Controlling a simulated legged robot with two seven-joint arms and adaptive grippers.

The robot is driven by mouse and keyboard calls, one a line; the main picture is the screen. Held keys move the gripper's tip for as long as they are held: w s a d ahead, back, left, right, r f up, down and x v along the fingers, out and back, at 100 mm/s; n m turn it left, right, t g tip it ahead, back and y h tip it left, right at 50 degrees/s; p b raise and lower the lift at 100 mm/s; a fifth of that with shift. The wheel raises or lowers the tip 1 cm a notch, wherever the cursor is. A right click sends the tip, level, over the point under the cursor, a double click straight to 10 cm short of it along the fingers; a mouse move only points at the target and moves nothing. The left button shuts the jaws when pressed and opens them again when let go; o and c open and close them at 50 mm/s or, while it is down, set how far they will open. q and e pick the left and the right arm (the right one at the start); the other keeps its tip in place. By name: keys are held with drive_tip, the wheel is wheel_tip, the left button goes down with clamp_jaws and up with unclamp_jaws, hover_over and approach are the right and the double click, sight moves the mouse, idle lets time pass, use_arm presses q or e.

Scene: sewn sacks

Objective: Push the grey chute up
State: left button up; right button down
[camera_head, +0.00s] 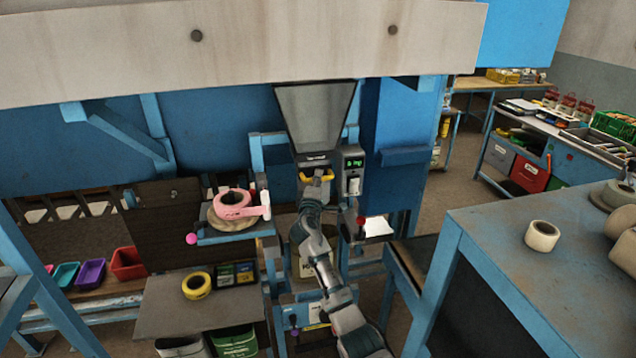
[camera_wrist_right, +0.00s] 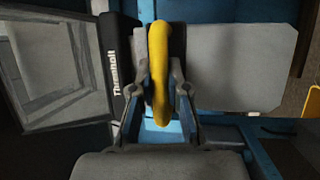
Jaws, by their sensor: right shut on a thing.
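The grey chute (camera_head: 315,112) is a tapered hopper in the middle of the head view, in front of the blue machine. A yellow handle (camera_head: 304,177) is at its lower front. My right gripper (camera_head: 317,181) reaches up to this handle from below. In the right wrist view the yellow handle (camera_wrist_right: 159,50) stands between the two fingers of my right gripper (camera_wrist_right: 160,90), which are shut on it. The chute's grey frame (camera_wrist_right: 50,70) shows at the left there. My left gripper is in neither view.
A control box (camera_head: 353,170) with a green display is just right of the handle. A pale beam (camera_head: 240,45) crosses the top.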

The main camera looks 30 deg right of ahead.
drive_tip(key=shift+r, duration=0.3)
drive_tip(key=c, duration=1.1)
unclamp_jaws()
drive_tip(key=shift+c, duration=0.2)
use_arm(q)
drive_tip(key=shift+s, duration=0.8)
use_arm(e)
drive_tip(key=shift+f, duration=0.1)
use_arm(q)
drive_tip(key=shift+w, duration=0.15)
use_arm(e)
drive_tip(key=shift+s+a+f, duration=0.2)
drive_tip(key=shift+s, duration=0.05)
drive_tip(key=v, duration=1.1)
